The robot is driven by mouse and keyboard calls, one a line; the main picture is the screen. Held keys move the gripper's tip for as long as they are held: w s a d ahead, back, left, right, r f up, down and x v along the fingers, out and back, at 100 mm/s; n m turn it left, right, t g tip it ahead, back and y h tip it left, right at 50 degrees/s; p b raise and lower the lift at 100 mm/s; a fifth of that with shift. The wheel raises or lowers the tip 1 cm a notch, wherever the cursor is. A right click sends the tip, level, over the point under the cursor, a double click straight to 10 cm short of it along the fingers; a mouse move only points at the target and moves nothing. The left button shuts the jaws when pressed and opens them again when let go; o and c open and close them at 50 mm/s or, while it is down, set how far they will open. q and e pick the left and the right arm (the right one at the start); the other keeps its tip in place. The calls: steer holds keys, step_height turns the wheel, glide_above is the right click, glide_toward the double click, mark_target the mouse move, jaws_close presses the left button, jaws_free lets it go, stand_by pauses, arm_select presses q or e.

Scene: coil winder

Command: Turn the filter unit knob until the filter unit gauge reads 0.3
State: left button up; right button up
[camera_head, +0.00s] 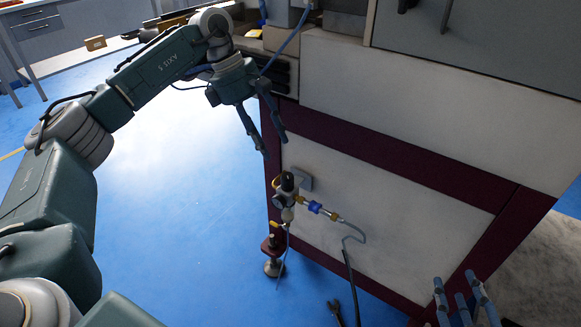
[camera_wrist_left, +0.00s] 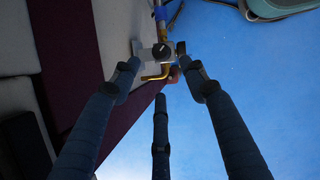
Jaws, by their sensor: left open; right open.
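The filter unit (camera_head: 285,198) is mounted low on the side of the machine, near its corner. Its dark knob (camera_head: 288,179) is on top, and brass and blue fittings run off to the right. The gauge face cannot be read in either view. My left gripper (camera_head: 275,153) is open and empty, fingers pointing down, above the knob and apart from it. In the left wrist view the knob (camera_wrist_left: 161,51) lies beyond the open fingers, roughly between their tips. My right gripper (camera_head: 461,297) is open at the lower right edge, far from the filter unit.
The machine's pale panel (camera_head: 400,205) and dark red frame (camera_head: 390,155) stand right beside the filter unit. A hose (camera_head: 350,275) hangs down to the floor. The blue floor (camera_head: 190,190) left of the machine is clear. A small box (camera_head: 95,43) lies far back.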

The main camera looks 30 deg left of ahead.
mark_target(286, 175)
arm_select(q)
steer(key=b+x, duration=0.1)
steer(key=x, duration=0.4)
steer(key=shift+s+d+f+b, duration=0.1)
steer(key=shift+d+f+b, duration=0.1)
steer(key=shift+f+b, duration=0.15)
steer(key=b+x, duration=0.1)
steer(key=x, duration=0.3)
steer(key=shift+d+f, duration=0.25)
steer(key=shift+f, duration=0.05)
arm_select(e)
step_height(286, 175, up, 15)
steer(key=a+t+y, duration=0.2)
steer(key=t, duration=0.5)
steer(key=shift+w+r+t+y, duration=0.2)
steer(key=shift+t+y, duration=0.1)
steer(key=shift+y, duration=0.1)
arm_select(q)
steer(key=shift+c, duration=0.5)
arm_select(e)
steer(key=shift+a, duration=0.1)
arm_select(q)
steer(key=c, duration=1)
